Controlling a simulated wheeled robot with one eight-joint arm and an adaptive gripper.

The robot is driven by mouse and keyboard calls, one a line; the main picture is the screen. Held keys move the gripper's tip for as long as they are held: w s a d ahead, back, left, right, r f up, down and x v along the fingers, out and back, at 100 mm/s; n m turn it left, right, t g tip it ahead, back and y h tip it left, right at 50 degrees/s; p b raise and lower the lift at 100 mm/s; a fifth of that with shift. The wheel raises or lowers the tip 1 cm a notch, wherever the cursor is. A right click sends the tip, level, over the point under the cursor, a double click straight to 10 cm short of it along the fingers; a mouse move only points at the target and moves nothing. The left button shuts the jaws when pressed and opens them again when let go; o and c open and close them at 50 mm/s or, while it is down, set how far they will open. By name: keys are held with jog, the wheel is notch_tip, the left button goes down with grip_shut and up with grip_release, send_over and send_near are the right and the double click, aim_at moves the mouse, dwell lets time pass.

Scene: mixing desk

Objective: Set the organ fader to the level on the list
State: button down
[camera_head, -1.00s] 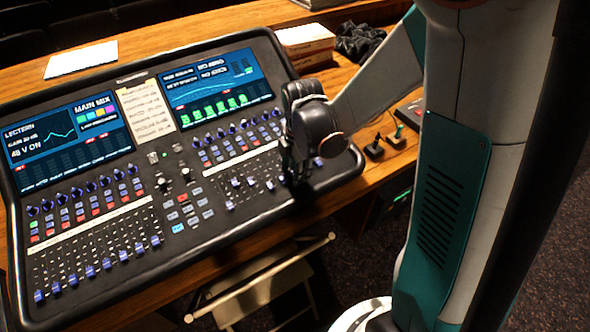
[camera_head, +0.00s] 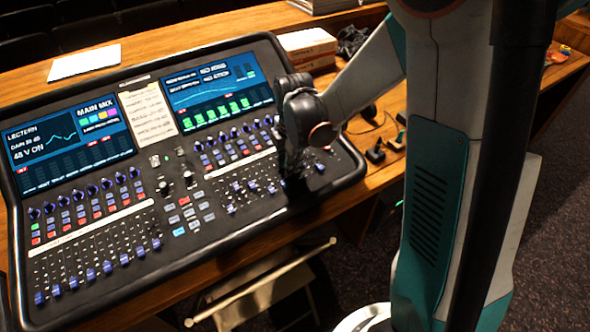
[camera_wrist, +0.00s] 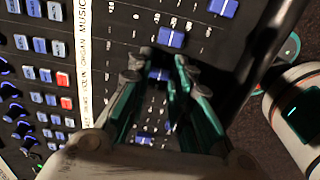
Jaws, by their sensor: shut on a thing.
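The mixing desk (camera_head: 172,240) fills the left and middle of the head view. Its right fader bank has several blue caps. My gripper (camera_head: 290,180) is low over this bank; its fingertips are dark and hard to make out there. In the wrist view my gripper (camera_wrist: 158,76) is shut on a blue fader cap (camera_wrist: 157,74). Another blue cap (camera_wrist: 170,38) shows just above it. The white label strip (camera_wrist: 84,45) reads MUSIC, ORGAN and VIOLIN; I cannot tell surely which label belongs to the held cap. The paper list (camera_head: 148,115) lies between the two screens, too small to read.
Other blue caps stand close on both sides of my fingers, one at the upper right of the wrist view (camera_wrist: 222,8). Knobs and coloured buttons lie beyond the strip. A white sheet (camera_head: 84,62) and a box (camera_head: 305,45) lie behind the desk. A folding chair (camera_head: 260,290) stands in front.

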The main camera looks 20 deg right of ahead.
jog(key=c, duration=1.4)
grip_release()
jog(key=shift+s, duration=0.1)
jog(key=shift+c, duration=0.2)
notch_tip(320, 180, up, 12)
jog(key=s, duration=0.1)
jog(key=shift+d, duration=0.15)
jog(key=shift+s, duration=0.15)
jog(key=s+r+m+t, duration=0.3)
jog(key=s+m, duration=0.5)
jog(key=m, duration=0.2)
jog(key=s+r+m+t, duration=0.3)
jog(key=s+m, duration=0.5)
jog(key=m, duration=0.2)
jog(key=shift+s+d, duration=0.25)
jog(key=shift+s, duration=0.1)
